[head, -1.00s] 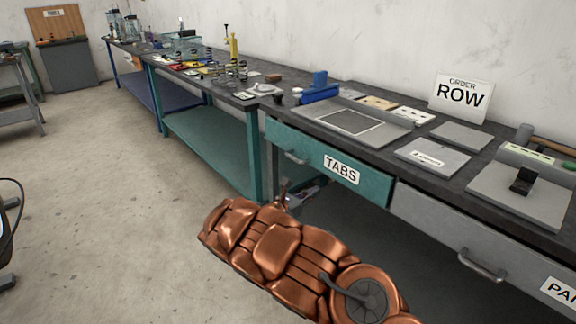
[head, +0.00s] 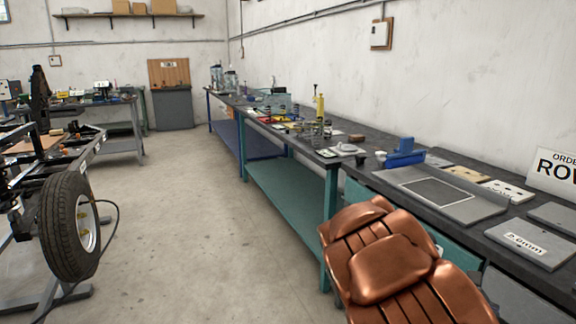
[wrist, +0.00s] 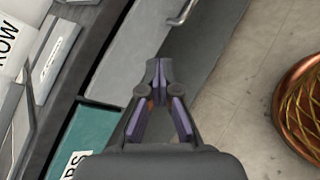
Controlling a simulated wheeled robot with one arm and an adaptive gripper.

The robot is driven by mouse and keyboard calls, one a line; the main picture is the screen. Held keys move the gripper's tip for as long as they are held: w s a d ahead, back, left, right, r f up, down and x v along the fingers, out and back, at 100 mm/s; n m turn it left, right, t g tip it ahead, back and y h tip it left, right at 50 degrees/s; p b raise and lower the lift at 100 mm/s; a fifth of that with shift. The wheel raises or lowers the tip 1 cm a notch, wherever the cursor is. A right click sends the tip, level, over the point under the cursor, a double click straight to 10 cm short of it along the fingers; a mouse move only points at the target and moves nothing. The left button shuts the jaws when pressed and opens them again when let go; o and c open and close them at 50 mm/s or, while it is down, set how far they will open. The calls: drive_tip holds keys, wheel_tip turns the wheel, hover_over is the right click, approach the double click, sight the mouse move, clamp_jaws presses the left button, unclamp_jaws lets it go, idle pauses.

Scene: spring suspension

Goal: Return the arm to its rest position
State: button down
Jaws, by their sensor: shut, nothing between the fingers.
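My gripper (wrist: 158,82) shows in the wrist view with its dark, purple-lined fingertips together and nothing between them. It hangs over the floor beside the bench front, close to a grey drawer (wrist: 135,62) and a teal drawer (wrist: 92,138). In the head view my copper-coloured arm fills the lower right, in front of the bench. The gripper itself is not visible there.
A long workbench (head: 290,185) with small parts and a blue tool (head: 404,153) runs along the right wall. A wheel with a black tyre (head: 68,227) on a frame stands at left. The floor (head: 190,215) between them is clear.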

drive_tip(key=s+a+f+m+y, duration=0.2)
drive_tip(key=s+a+m+y, duration=0.15)
drive_tip(key=s, duration=0.35)
drive_tip(key=s+a+f+m+y, duration=0.1)
drive_tip(key=s+a+m+y, duration=0.2)
drive_tip(key=s, duration=0.4)
drive_tip(key=s+a+f+m+y, duration=0.1)
drive_tip(key=s+a+y, duration=0.2)
drive_tip(key=s+a, duration=0.35)
drive_tip(key=s+a+f+m+y, duration=0.1)
drive_tip(key=s+a+y, duration=0.25)
drive_tip(key=a, duration=0.55)
wheel_tip(320, 180, up, 18)
drive_tip(key=t+p, duration=0.1)
drive_tip(key=p, duration=1.5)
drive_tip(key=shift+a+f+t+p, duration=0.25)
drive_tip(key=shift+a+t+p, duration=0.05)
drive_tip(key=shift+a, duration=0.05)
drive_tip(key=shift+d, duration=0.15)
